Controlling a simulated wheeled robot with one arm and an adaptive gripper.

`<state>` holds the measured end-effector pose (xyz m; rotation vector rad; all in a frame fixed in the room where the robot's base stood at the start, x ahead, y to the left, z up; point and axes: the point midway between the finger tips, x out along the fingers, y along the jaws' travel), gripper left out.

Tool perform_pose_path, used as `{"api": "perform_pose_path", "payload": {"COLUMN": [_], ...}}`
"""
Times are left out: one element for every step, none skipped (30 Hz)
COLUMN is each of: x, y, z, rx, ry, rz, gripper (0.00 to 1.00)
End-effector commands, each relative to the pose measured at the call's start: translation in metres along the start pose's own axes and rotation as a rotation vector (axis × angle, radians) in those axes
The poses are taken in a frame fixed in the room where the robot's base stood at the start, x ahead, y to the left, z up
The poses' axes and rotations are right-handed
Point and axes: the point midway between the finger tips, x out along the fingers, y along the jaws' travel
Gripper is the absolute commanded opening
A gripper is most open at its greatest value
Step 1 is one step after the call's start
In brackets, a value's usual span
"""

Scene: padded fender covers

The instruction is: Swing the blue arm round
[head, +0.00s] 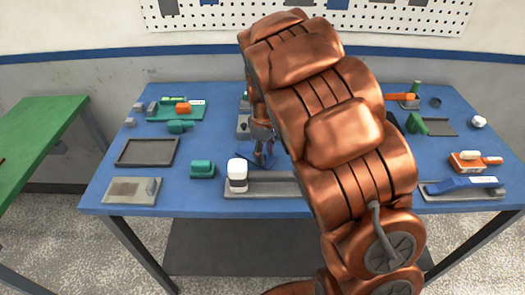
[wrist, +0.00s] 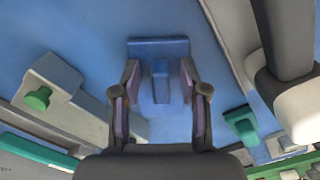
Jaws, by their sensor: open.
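My gripper (head: 263,148) points down over the middle of the blue table, partly behind my own copper arm. In the wrist view my gripper (wrist: 160,72) is open, one finger on each side of a small upright blue piece. That piece belongs to a flat blue part (wrist: 158,47), which also shows dark blue below my gripper in the head view (head: 249,157). Contact with the fingers cannot be told. Another long blue bar (head: 450,186) lies on a grey base at the right. Which of these is the blue arm is unclear.
A white-topped block (head: 237,172) on a grey rail stands close beside my gripper. A teal block (head: 202,169), a dark tray (head: 147,152) and a grey plate (head: 132,190) are to the left. An orange-and-white item (head: 470,161) is at the right. A green table (head: 35,140) stands far left.

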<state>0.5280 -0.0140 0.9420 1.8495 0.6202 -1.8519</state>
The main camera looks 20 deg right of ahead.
Motion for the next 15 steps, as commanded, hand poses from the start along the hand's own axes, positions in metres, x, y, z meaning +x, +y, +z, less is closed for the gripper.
{"api": "perform_pose_path", "payload": {"x": [0.0001,0.0001,0.0000,-0.0001,-0.0001,-0.0001,-0.0002,-0.0002,-0.0002,-0.0002,-0.0002,-0.0002,-0.0003,-0.0003,-0.0003], "y": [0.0001,0.0001,0.0002,0.0003,0.0003,0.0004,0.0004,0.0005,0.0005,0.0005,0.0005,0.0006,0.0006,0.0006,0.0006], "z": [-0.0001,-0.0001,-0.0001,-0.0001,-0.0001,-0.0001,0.0000,0.0000,0.0000,0.0000,0.0000,0.0000,-0.0001,-0.0001,-0.0001], "rx": [0.000,0.000,0.000,0.000,0.000,0.000,0.001,0.001,0.001,0.001,0.001,0.001,0.001,0.001,0.001], "ry": [0.000,0.000,0.000,0.001,0.001,0.001,0.001,0.001,0.001,0.001,0.001,0.001,0.001,0.001,0.001], "rz": [0.000,0.000,0.001,0.001,0.001,0.001,0.001,0.001,0.001,0.001,0.001,0.001,0.001,0.001,0.001], "gripper": [0.44,0.44,0.44,0.44,0.44,0.41,0.38,0.34,0.30,0.27,0.24,0.20,0.17,0.14,0.09]}}
